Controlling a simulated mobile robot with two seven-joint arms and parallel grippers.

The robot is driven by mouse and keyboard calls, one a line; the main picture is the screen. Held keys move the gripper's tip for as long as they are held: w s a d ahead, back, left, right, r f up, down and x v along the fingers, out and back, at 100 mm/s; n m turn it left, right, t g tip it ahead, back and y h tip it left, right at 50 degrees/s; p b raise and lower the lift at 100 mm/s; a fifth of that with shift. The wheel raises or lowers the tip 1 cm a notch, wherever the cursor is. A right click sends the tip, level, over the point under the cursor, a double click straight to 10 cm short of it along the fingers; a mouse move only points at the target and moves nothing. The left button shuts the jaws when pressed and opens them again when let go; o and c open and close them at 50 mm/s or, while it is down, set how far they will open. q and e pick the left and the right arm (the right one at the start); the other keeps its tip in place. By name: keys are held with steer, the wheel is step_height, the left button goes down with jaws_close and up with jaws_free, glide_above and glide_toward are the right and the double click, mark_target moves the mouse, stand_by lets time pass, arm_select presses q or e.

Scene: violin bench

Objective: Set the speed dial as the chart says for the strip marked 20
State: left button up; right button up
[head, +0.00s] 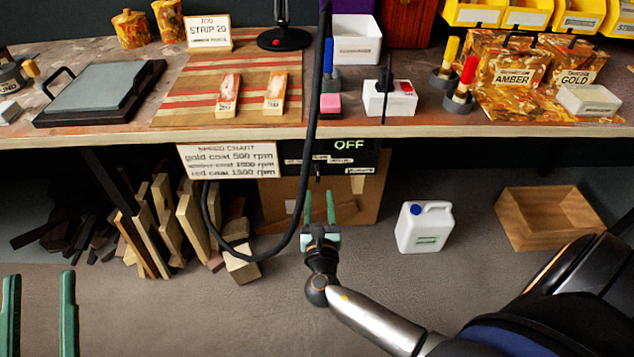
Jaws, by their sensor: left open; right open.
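The speed chart (229,160) hangs on the bench front; it reads gold coat 500 rpm and red coat 1500 rpm, with the middle line blurred. A black control panel (365,158) beside it shows OFF; I cannot make out the dial clearly. The job card (208,33) reads strip 20. Two wooden strips lie on the striped board: one with a reddish coat (228,92), one with an orange-tan coat (275,92); their small marks are not surely readable. My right gripper (319,208) is open and empty below the panel. My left gripper (38,312) is open and empty at bottom left.
A black cable (311,130) loops down over the bench edge, just left of my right gripper. Wood offcuts (165,225), a white jug (424,227) and a wooden crate (550,218) stand below. The floor in front is clear.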

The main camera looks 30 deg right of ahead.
mark_target(318, 176)
steer(key=b+x, duration=0.1)
steer(key=x, duration=0.4)
steer(key=shift+w+d+f, duration=0.1)
steer(key=shift+w+d, duration=0.05)
steer(key=shift+w, duration=0.2)
arm_select(q)
steer(key=s+r+m+h, duration=0.4)
steer(key=r+h, duration=0.1)
steer(key=r, duration=0.1)
steer(key=shift+s+d+h, duration=0.35)
steer(key=shift+d+h, duration=0.05)
arm_select(e)
steer(key=shift+w+d, duration=0.3)
steer(key=shift+w, duration=0.15)
steer(key=shift+c, duration=0.2)
jaws_close()
